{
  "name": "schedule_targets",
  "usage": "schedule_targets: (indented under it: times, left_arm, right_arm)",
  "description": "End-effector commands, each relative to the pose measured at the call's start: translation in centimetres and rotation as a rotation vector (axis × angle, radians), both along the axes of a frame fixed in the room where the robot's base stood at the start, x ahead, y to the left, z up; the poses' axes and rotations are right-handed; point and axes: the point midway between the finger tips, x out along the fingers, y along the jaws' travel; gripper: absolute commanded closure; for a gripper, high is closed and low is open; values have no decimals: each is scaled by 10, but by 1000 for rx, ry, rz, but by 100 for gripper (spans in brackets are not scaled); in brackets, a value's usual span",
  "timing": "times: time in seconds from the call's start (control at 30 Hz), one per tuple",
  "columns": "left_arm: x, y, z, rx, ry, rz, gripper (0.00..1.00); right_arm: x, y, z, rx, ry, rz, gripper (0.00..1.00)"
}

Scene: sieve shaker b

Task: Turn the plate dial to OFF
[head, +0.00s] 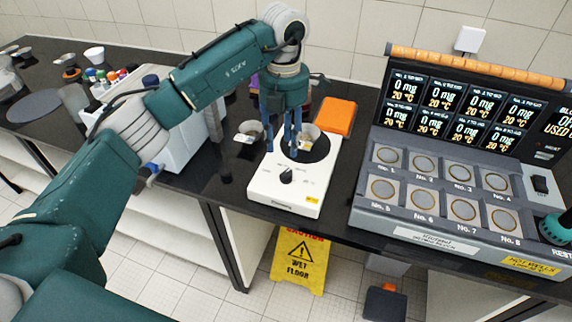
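The plate (284,197) is a white unit with a dark round top, standing on the black bench near the middle of the head view. Its black dial (286,176) is on the sloped front panel, and a light pointer line shows on it. The dial's printed labels are too small to read. My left gripper (284,143) points down over the round top, just behind the dial and apart from it. A small metallic cup (310,133) shows beside the fingers at the top.
A grey block heater (430,195) with numbered wells and a display stands to the right. An orange box (336,116) lies behind the plate. A small cup (249,131) stands left of it. A yellow wet floor sign (299,262) stands below the bench edge.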

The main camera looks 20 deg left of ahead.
Motion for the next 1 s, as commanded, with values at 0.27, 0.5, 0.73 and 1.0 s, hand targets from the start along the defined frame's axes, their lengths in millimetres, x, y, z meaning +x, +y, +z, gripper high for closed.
schedule_targets:
  times: [0.27, 0.5, 0.73, 1.0]
  left_arm:
    - [-2, -1, -49, -3, 6, -1, 61]
    - [-1, -2, -86, -5, 3, -2, 61]
    - [-1, -2, -99, -5, 1, -3, 61]
    - [-1, -2, -99, -5, 1, -4, 73]
  right_arm:
    - [-7, 4, 22, 5, 9, 1, 61]
    - [-6, 9, 33, 9, 8, 1, 61]
    - [-4, 9, 35, 9, 5, 1, 61]
    - [-1, 6, 35, 7, 1, 2, 61]
